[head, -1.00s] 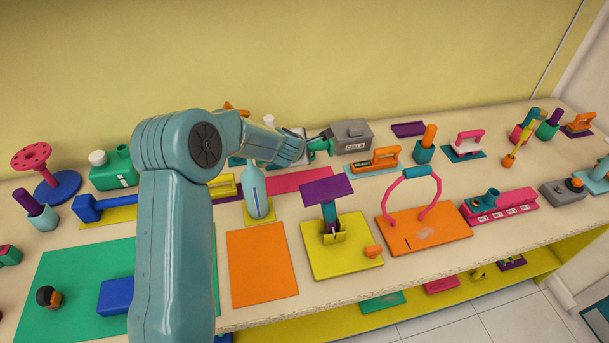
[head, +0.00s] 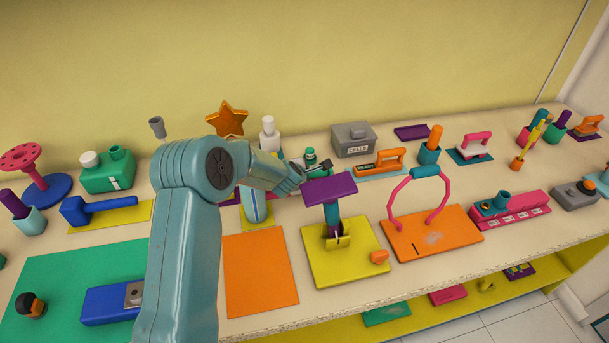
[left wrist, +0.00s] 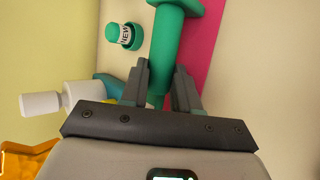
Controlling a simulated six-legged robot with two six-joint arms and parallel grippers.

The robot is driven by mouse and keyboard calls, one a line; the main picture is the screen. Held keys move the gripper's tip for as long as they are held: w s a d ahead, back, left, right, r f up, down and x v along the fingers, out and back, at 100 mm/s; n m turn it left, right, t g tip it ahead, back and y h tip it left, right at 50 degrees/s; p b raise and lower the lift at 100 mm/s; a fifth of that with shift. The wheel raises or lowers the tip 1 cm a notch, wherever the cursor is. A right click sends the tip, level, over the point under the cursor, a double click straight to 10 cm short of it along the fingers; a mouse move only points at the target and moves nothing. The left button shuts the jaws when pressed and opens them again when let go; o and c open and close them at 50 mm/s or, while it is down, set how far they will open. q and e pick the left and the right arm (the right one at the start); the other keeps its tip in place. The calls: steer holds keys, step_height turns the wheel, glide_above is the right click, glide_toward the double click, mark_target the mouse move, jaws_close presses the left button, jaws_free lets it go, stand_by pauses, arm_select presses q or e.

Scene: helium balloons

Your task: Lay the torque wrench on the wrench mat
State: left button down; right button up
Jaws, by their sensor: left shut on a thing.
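My left gripper (head: 318,167) is shut on a green tool with a thick round handle and a wider end. In the left wrist view the green tool (left wrist: 167,50) stands between the two dark fingers (left wrist: 161,88). I cannot tell for sure that it is the torque wrench; its lower end is hidden by the gripper. A magenta mat (left wrist: 212,60) lies on the bench beside the tool in the left wrist view; in the head view my arm and a purple-topped stand cover most of that spot. I cannot tell whether the tool touches it. My right gripper is not in view.
A green bottle marked NEW (left wrist: 124,36) stands close to the gripper. The purple-topped stand (head: 330,190) on its yellow plate is just in front. A grey CELLS box (head: 352,141) is behind right. An orange mat (head: 259,275) is bare. A blue long-handled tool (head: 100,207) lies at left.

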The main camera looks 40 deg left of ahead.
arm_select(q)
steer(key=c, duration=0.8)
jaws_free()
steer(key=shift+w+f, duration=0.15)
steer(key=shift+f, duration=0.05)
steer(key=shift+d+r, duration=0.1)
steer(key=shift+r+p, duration=0.3)
steer(key=shift+p, duration=0.1)
steer(key=shift+s+r+b, duration=0.1)
steer(key=shift+s+b, duration=0.25)
steer(key=v, duration=1.1)
steer(key=shift+s+d, duration=0.1)
steer(key=shift+s, duration=0.05)
